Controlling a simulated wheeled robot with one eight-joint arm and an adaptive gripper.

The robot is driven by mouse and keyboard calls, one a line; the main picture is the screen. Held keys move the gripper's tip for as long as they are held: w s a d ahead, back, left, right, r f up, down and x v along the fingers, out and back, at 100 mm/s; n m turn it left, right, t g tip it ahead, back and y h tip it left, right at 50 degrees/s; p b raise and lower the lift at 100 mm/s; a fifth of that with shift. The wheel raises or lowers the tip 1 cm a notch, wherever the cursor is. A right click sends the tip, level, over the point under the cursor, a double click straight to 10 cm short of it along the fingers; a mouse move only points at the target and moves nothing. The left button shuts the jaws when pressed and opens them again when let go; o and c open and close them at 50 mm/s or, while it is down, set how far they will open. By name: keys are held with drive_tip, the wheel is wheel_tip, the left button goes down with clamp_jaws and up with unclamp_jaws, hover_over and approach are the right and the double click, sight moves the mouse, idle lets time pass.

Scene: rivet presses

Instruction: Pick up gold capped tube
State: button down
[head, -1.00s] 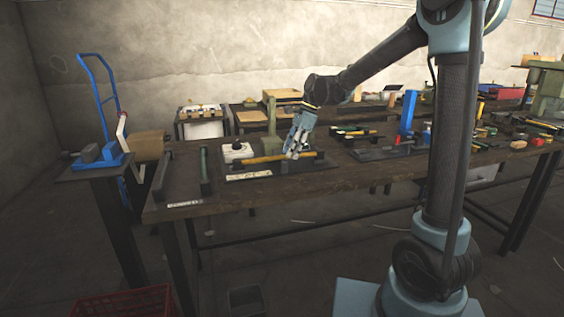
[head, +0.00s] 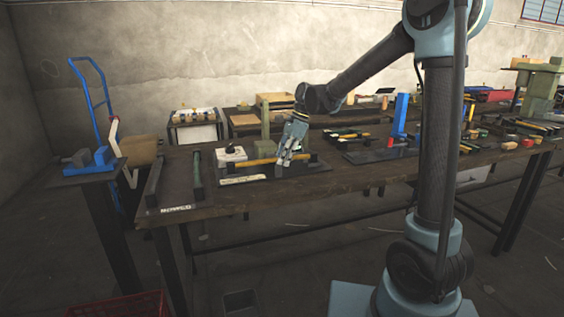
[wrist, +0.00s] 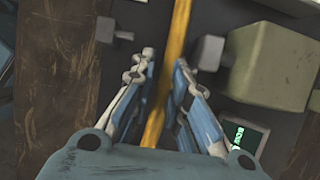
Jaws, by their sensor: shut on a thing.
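The gold capped tube (head: 258,161) is a long, slim yellow-gold rod lying level over a dark base plate on the workbench. In the wrist view the gold rod (wrist: 178,30) runs from the top edge down between the fingers. My gripper (head: 284,161) is at the right part of the rod, pointing down. In the wrist view my gripper (wrist: 163,78) has one finger on each side of the rod and is shut on it. The fingers hide part of the rod in the head view, and its caps cannot be made out.
A green press column (head: 265,125) stands just behind the rod. A white box (head: 231,155) with a dark top knob sits at left. Dark bars (head: 196,178) lie farther left on the bench. A blue press (head: 402,120) and tools are at right.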

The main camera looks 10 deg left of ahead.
wheel_tip(320, 180, up, 18)
idle(0.5)
drive_tip(key=shift+f, duration=0.1)
